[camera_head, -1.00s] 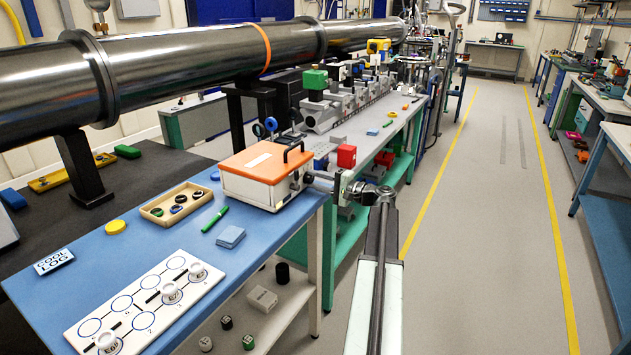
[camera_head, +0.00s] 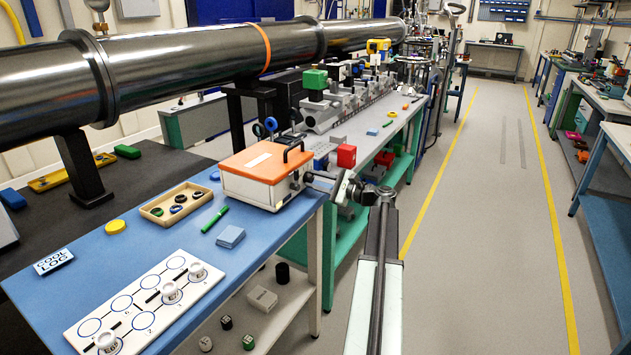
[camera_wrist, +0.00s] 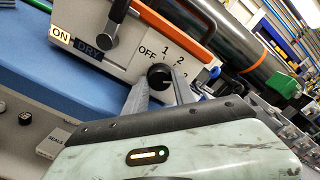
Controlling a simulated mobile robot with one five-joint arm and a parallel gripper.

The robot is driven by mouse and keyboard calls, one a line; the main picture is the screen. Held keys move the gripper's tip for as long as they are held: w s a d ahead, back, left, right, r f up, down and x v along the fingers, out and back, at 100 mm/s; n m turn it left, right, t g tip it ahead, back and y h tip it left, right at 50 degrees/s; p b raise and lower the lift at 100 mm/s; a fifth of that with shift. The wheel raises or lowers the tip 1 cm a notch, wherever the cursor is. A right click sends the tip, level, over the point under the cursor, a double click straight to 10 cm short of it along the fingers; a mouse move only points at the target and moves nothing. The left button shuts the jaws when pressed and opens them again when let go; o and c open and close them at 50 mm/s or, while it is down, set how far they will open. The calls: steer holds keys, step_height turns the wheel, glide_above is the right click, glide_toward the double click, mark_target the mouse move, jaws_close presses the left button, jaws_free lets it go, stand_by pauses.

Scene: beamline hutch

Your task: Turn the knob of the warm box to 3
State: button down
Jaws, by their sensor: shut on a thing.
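The warm box (camera_head: 262,185) is a white case with an orange lid and a black handle, standing on the blue table's right end. Its front shows close up in the wrist view (camera_wrist: 130,58), tilted. The black round knob (camera_wrist: 159,77) sits on that front, with the marks OFF, 1, 2 and a partly hidden 3 around it. My gripper (camera_wrist: 158,84) has one finger on each side of the knob and is shut on it. The knob's exact pointer setting is hard to tell. In the head view my gripper (camera_head: 314,180) reaches the box's right side, and the knob is hidden.
A black lever (camera_wrist: 113,28) and ON and DRY labels (camera_wrist: 75,42) are left of the knob. A wooden tray of rings (camera_head: 160,214), a green pen (camera_head: 214,219) and a blue block (camera_head: 230,236) lie left of the box. The aisle floor (camera_head: 480,230) is clear.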

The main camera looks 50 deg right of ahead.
stand_by(0.5)
steer(key=c, duration=1)
jaws_free()
steer(key=shift+c, duration=0.2)
steer(key=v, duration=0.8)
